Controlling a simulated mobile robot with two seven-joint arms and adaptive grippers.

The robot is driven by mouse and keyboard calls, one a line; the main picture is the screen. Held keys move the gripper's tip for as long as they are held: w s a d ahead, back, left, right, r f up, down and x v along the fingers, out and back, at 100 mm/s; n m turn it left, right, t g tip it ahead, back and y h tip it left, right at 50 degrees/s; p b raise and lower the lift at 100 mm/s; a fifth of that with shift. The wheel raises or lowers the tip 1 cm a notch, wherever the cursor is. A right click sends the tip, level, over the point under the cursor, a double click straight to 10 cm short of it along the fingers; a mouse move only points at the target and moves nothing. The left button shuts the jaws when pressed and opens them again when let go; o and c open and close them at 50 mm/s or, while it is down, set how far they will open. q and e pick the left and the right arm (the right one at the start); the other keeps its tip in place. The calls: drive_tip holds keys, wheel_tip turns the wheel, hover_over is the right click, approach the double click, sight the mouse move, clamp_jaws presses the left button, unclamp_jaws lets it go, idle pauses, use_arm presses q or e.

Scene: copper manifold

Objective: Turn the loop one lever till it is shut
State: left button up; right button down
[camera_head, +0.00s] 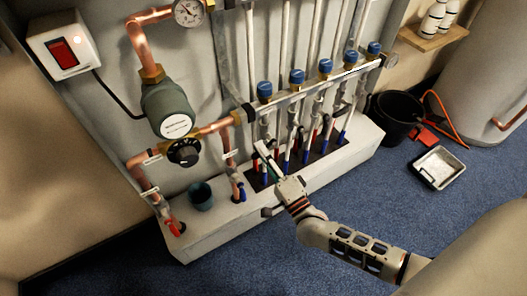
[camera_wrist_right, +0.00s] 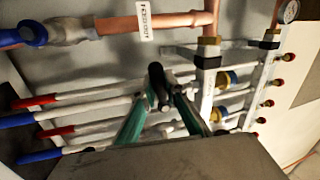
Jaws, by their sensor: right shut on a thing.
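The manifold rail (camera_head: 310,88) runs across the wall panel with blue caps and several pipes below it. My right gripper (camera_head: 263,150) is at the leftmost pipe, where the loop one lever would be; the gripper hides most of that lever in the head view. In the right wrist view a black lever (camera_wrist_right: 157,82) stands between the two green-edged fingers of my right gripper (camera_wrist_right: 159,108), and they are shut on it. Its exact angle to the pipe is hard to tell. My left gripper is not in view.
Other dark levers (camera_head: 300,133) sit close by on the right. A pump (camera_head: 168,108) and a black dial (camera_head: 184,152) are at the left. A black bucket (camera_head: 396,118) and metal tray (camera_head: 440,167) are on the floor.

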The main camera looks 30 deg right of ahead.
drive_tip(key=shift+a+r+m+h, duration=0.1)
drive_tip(key=shift+r+m+h, duration=0.05)
drive_tip(key=shift+m, duration=0.5)
drive_tip(key=shift+r+m+h, duration=0.15)
drive_tip(key=shift+m, duration=0.5)
drive_tip(key=shift+r, duration=0.1)
drive_tip(key=c, duration=2)
unclamp_jaws()
drive_tip(key=shift+r, duration=0.1)
drive_tip(key=shift+c, duration=0.2)
drive_tip(key=shift+s, duration=0.2)
drive_tip(key=v, duration=0.7)
